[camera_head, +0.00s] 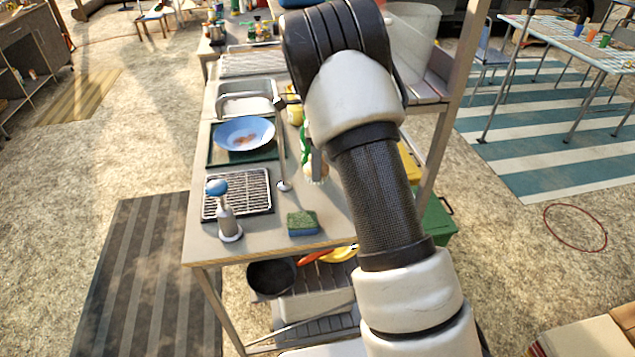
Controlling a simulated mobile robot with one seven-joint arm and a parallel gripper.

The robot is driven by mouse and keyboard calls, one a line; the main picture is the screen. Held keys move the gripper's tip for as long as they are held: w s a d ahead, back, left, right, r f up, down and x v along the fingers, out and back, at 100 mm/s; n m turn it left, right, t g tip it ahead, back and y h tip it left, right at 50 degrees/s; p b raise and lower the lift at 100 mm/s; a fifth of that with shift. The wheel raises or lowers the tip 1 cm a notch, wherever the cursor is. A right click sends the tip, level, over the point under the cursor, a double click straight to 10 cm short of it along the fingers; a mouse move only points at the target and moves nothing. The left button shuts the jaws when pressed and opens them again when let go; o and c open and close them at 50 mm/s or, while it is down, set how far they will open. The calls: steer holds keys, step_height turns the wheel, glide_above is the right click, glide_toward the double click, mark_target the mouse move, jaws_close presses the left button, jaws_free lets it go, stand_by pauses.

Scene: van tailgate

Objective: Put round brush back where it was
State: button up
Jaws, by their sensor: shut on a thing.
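My gripper (317,163) is mostly hidden behind my own arm. Only a grey finger part shows beside the arm, over the right side of the counter. It is shut on what looks like the round brush (315,181), whose pale, bristly lower end shows just below the finger. The rest of the brush is hidden, and I cannot tell whether it touches the counter (265,243).
A blue-topped upright item (217,188) stands at the black rack (250,192). A blue bowl (244,133), a sink (246,97), a thin tap (281,150) and a green-and-white bottle (304,140) are farther back.

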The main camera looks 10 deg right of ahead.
steer(key=shift+f, duration=2.95)
steer(key=shift+f, duration=0.15)
steer(key=o, duration=0.9)
step_height(320, 180, up, 12)
steer(key=shift+r+p, duration=0.2)
steer(key=shift+p, duration=0.1)
